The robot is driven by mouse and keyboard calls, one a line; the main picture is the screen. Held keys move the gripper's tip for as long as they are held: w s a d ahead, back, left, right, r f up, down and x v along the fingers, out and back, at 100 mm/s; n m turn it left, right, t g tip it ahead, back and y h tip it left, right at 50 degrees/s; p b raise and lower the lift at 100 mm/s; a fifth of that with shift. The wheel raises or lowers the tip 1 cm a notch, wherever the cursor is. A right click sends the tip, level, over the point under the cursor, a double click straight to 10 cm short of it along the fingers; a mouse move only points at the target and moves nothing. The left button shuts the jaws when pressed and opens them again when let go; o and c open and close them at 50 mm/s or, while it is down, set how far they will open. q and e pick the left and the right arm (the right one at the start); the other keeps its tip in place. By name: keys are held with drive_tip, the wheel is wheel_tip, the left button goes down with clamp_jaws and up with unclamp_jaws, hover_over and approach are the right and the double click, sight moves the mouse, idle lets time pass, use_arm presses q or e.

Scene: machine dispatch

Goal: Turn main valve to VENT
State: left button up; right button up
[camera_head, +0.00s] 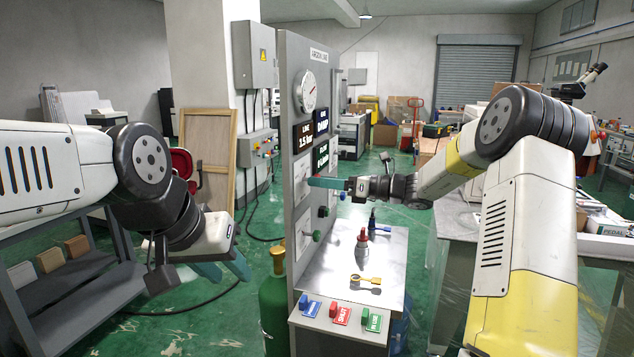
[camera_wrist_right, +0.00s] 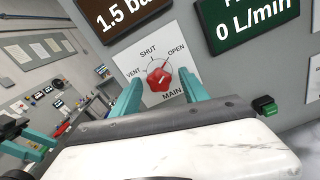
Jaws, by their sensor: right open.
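The main valve is a red knob (camera_wrist_right: 158,79) on a white plate marked VENT, SHUT, OPEN and MAIN in the right wrist view. The white mark on the knob appears to lie toward OPEN. My right gripper (camera_wrist_right: 159,74) is open, with one teal finger on each side of the knob in that view. I cannot tell whether the fingers touch it. In the head view my right gripper (camera_head: 328,183) reaches the panel (camera_head: 290,110) from the right and mostly hides the knob. My left gripper (camera_head: 224,269) is open and empty, left of the panel.
A gauge (camera_head: 306,91) and dark displays sit above the valve. The bench (camera_head: 340,265) below holds a red-topped bottle (camera_head: 361,240), a yellow tool (camera_head: 366,279) and coloured tags. A green cylinder (camera_head: 273,310) stands left of the panel.

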drive_tip(key=shift+x, duration=0.9)
clamp_jaws()
